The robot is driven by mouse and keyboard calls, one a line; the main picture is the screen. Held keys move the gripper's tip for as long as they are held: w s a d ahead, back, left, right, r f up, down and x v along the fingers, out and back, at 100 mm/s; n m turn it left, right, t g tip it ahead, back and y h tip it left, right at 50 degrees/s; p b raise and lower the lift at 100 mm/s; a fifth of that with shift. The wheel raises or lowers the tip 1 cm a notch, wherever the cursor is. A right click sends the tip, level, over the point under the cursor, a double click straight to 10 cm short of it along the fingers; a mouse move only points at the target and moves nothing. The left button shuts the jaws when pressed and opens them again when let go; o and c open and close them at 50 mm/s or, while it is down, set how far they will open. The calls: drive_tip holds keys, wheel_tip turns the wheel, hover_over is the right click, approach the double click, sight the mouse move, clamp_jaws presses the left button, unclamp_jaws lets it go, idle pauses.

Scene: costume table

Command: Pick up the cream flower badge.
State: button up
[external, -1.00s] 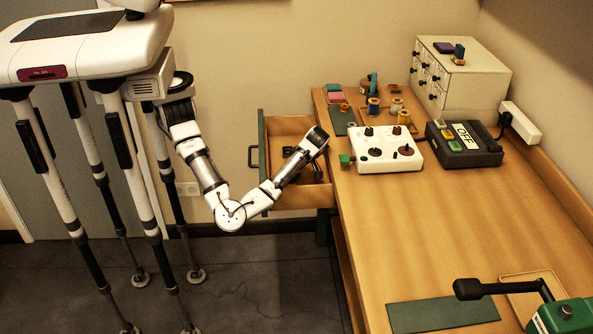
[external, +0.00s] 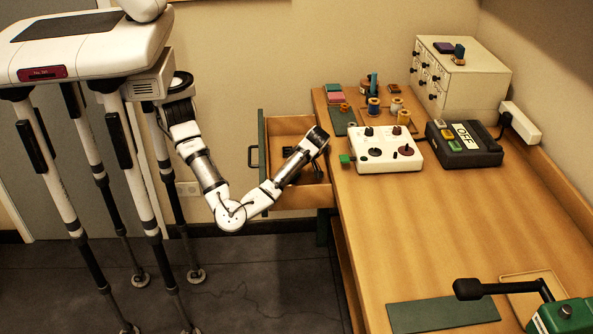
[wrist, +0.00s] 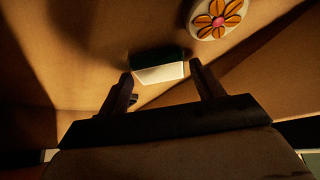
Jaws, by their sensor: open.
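The cream flower badge (wrist: 217,18) is a round cream disc with orange petals and a pink centre. In the wrist view it lies at the top edge, partly cut off, in the drawer. My gripper (wrist: 160,70) is open and empty of the badge, which lies beyond and to the right of the fingertips. A dark green and white block (wrist: 158,72) shows between and just beyond the fingertips; I cannot tell whether they touch it. In the external view my gripper is down inside the open drawer (external: 290,124), and the badge cannot be made out there.
The drawer walls stand close around my gripper. On the table (external: 440,230) are a white control box (external: 385,150), a dark switch box (external: 463,145), several spools and a cream cabinet (external: 460,80). The middle of the table is clear.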

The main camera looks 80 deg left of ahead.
wheel_tip(320, 180, up, 16)
drive_tip(key=s+a+r+m+t+h+b, duration=0.1)
drive_tip(key=m+t+h+b, duration=0.35)
drive_tip(key=m+h, duration=0.5)
drive_tip(key=shift+n+h, duration=0.35)
drive_tip(key=x, duration=0.6)
drive_tip(key=a+f+x, duration=0.1)
drive_tip(key=x, duration=0.5)
drive_tip(key=a+b+x, duration=0.1)
drive_tip(key=x, duration=0.5)
drive_tip(key=shift+f, duration=0.4)
drive_tip(key=c, duration=1.1)
drive_tip(key=shift+o, duration=0.2)
drive_tip(key=shift+r, duration=0.1)
